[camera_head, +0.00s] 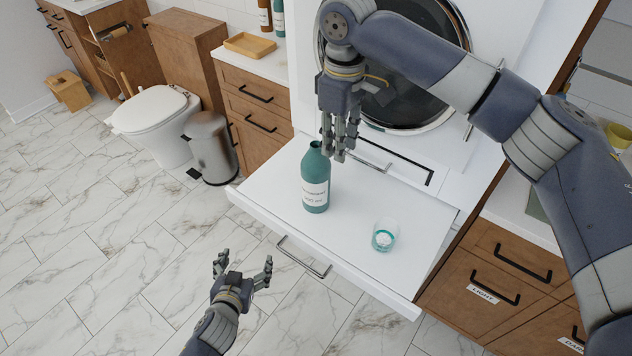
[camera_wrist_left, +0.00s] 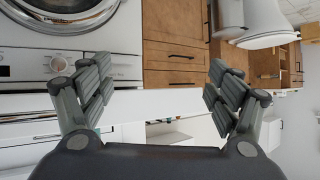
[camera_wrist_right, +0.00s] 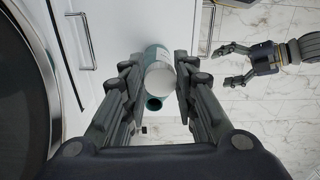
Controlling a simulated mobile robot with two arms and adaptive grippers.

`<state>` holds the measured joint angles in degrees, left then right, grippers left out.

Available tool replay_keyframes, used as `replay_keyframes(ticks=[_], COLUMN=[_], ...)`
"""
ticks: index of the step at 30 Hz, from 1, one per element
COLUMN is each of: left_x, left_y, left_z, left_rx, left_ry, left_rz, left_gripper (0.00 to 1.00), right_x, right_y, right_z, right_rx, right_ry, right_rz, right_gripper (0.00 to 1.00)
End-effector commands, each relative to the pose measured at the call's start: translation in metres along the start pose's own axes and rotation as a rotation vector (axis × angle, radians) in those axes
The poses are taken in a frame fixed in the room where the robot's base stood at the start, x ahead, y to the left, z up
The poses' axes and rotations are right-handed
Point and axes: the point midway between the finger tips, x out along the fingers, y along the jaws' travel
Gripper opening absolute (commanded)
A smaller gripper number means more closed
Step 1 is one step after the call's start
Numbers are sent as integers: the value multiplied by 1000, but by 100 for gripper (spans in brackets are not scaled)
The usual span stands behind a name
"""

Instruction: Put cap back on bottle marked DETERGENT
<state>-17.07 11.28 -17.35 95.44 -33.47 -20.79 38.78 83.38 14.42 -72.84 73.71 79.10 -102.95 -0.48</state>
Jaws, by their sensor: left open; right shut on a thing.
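A teal bottle (camera_head: 315,185) with a white label stands upright and open on the pulled-out white shelf (camera_head: 275,190); its print is too small to read surely. My right gripper (camera_head: 341,147) is above and just right of its neck, fingers pointing down. In the right wrist view it is shut on a pale round piece (camera_wrist_right: 160,78), apparently the cap. The bottle's dark open mouth (camera_wrist_right: 153,103) shows beside that piece, not covered by it. My left gripper (camera_head: 242,272) is open and empty in front of the shelf; its spread fingers also show in the left wrist view (camera_wrist_left: 160,95).
A clear cup (camera_head: 385,236) with teal inside stands on the shelf's right part. The washing machine (camera_head: 410,100) rises behind the shelf. A bin (camera_head: 210,148) and toilet (camera_head: 155,120) stand at left. The floor before the shelf is clear.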

Motion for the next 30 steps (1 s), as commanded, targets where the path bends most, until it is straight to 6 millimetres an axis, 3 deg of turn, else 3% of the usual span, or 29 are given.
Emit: replay_keyframes(ticks=[1,6,10,15,18,30], left_x=[-7,-31,-43,-57,-61,-61], left_y=[1,16,52,86,94,96], left_z=[-35,-132,-176,-199,-202,-204], left_rx=[-10,-33,-16,9,16,16], left_ry=[63,287,436,518,531,533], left_rz=[2,59,205,351,389,397], left_gripper=[83,83,83,83,83,83], right_x=[-9,-30,-38,-44,-46,-46], right_y=[2,10,13,15,16,16], right_z=[-12,-39,-49,-56,-57,-57], right_rx=[-48,-203,-271,-319,-330,-332], right_ry=[0,0,0,-1,-1,0], right_rz=[2,2,0,-1,-1,-1], right_gripper=[19,19,19,19,19,19])
